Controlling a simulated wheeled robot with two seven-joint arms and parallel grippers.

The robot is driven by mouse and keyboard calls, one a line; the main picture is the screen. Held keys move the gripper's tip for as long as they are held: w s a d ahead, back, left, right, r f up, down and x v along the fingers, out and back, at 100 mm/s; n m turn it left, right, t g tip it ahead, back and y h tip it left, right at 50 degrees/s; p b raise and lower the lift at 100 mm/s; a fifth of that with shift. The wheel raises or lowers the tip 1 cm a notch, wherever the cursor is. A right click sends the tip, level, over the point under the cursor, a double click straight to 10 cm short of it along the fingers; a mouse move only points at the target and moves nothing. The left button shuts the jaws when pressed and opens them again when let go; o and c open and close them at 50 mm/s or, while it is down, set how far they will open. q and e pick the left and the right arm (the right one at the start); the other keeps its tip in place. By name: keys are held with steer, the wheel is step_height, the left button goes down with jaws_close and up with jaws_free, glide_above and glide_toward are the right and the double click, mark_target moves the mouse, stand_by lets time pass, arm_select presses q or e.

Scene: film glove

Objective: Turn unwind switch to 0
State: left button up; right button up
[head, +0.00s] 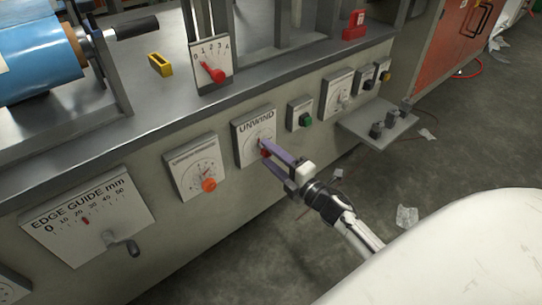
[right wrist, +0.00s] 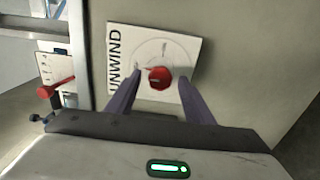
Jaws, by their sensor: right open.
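The unwind switch is a red knob (right wrist: 159,77) on a white plate marked UNWIND (head: 254,136), on the machine's front panel. In the right wrist view the plate (right wrist: 190,50) appears turned sideways, with the knob near its lower middle. My right gripper (head: 264,155) is at the plate, its purple fingers apart. In the right wrist view the fingertips (right wrist: 158,88) lie on either side of the red knob, with gaps between; I cannot tell whether they touch it. In the head view the fingers partly hide the knob. The 0 mark is not legible. My left gripper is not in view.
A dial with an orange knob (head: 209,185) is left of the unwind plate. A green button (head: 305,119) is to its right. A red lever gauge (head: 212,70) stands above. A small shelf (head: 376,124) juts out at right.

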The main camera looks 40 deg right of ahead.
steer(key=s+p, duration=0.2)
steer(key=s, duration=0.8)
steer(key=shift+s+d, duration=0.15)
steer(key=shift+d, duration=0.25)
